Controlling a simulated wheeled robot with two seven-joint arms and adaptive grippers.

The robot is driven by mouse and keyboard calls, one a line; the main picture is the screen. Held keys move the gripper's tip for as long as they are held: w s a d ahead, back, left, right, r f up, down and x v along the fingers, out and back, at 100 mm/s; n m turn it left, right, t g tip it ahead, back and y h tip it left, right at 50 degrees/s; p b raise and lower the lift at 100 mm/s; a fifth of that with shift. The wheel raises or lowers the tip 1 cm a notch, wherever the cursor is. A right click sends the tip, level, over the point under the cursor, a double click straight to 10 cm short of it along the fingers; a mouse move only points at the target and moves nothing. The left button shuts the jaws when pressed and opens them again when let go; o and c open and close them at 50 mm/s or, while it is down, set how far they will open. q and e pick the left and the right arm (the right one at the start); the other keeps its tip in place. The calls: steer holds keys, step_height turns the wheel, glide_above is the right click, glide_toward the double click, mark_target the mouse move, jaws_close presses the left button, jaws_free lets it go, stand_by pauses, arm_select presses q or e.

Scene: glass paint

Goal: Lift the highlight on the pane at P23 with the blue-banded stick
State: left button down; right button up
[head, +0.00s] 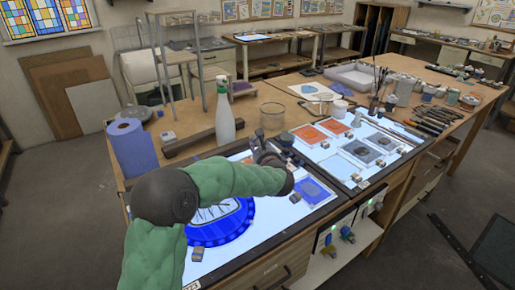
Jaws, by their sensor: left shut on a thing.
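My left gripper (262,143) is at the back of the near light table (253,252), at the end of my green-sleeved arm. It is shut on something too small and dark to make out. A small pane with a blue-violet patch (313,190) lies right of my wrist. A large round pane with a blue rim (205,238) lies partly hidden under my arm. Orange panes (312,134) and grey panes (364,151) lie on the far light table (345,181). I cannot read any label P23 or pick out a blue band. My right gripper is out of view.
A spray bottle (225,118), a glass jar (272,117) and a blue paper roll (132,150) stand behind the near light table. Brushes in a pot (375,100), jars and tools crowd the back right. Small blocks sit on the glass.

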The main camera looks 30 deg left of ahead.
mark_target(254, 136)
arm_select(q)
steer(key=shift+s, duration=0.1)
steer(key=shift+s+a+f+b, duration=0.1)
steer(key=shift+s+a+b, duration=0.2)
steer(key=shift+s+b, duration=0.5)
steer(key=shift+s, duration=0.1)
steer(key=shift+r+p, duration=1.5)
steer(key=shift+r, duration=1.05)
